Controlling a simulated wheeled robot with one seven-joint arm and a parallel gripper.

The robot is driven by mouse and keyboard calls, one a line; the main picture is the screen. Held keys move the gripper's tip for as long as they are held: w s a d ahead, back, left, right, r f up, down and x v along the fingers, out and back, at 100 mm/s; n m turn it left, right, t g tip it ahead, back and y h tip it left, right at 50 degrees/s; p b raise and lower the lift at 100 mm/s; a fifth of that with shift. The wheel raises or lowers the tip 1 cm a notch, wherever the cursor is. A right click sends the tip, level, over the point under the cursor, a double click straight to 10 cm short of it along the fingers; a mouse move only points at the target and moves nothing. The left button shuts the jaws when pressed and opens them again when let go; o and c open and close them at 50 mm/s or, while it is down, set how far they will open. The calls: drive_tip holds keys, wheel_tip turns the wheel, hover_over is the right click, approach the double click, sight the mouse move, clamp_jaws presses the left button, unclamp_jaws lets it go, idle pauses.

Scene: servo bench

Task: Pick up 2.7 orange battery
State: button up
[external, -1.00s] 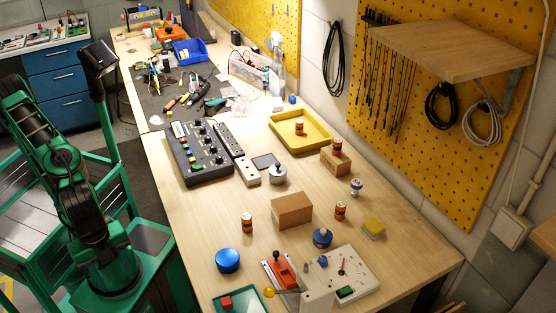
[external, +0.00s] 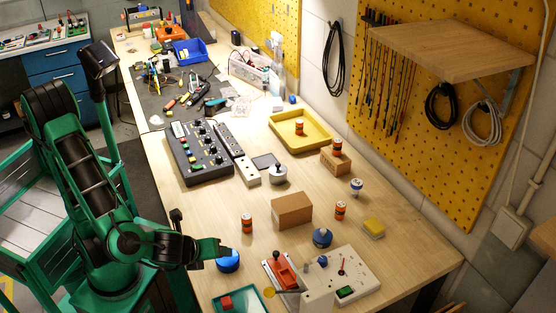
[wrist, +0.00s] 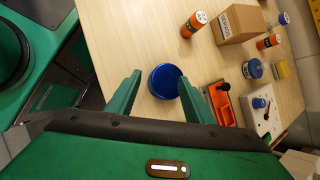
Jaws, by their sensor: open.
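Several orange batteries with dark bands stand on the bench, and I cannot read which is 2.7. One orange battery (external: 247,223) stands left of the cardboard box and shows at the top of the wrist view (wrist: 194,24). Another (external: 340,210) stands right of the box, also in the wrist view (wrist: 269,42). A third (external: 299,127) is in the yellow tray, and one more (external: 337,147) is on a small brown block. My gripper (wrist: 160,76) is open and empty, over the bench's near left edge by the blue round lid (wrist: 164,80).
The cardboard box (external: 291,210) stands between two batteries. Bare wood lies left of the box.

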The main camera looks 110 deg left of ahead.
drive_tip(key=a+r+m+y, duration=0.1)
drive_tip(key=w+a+m+y, duration=0.1)
drive_tip(key=a, duration=0.1)
drive_tip(key=a+r+y, duration=0.1)
drive_tip(key=shift+w+a+r+m, duration=0.25)
drive_tip(key=shift+a+r+m, duration=0.05)
drive_tip(key=shift+a+m, duration=0.1)
wheel_tip(320, 180, up, 4)
drive_tip(key=a+m+y, duration=0.2)
drive_tip(key=y, duration=0.1)
approach(245, 222)
drive_tip(key=shift+a+r, duration=0.15)
drive_tip(key=shift+a, duration=0.4)
drive_tip(key=shift+a+f, duration=0.4)
drive_tip(key=x, duration=1)
drive_tip(key=shift+f, duration=0.15)
drive_tip(key=shift+d, duration=0.1)
drive_tip(key=shift+c, duration=0.2)
clamp_jaws()
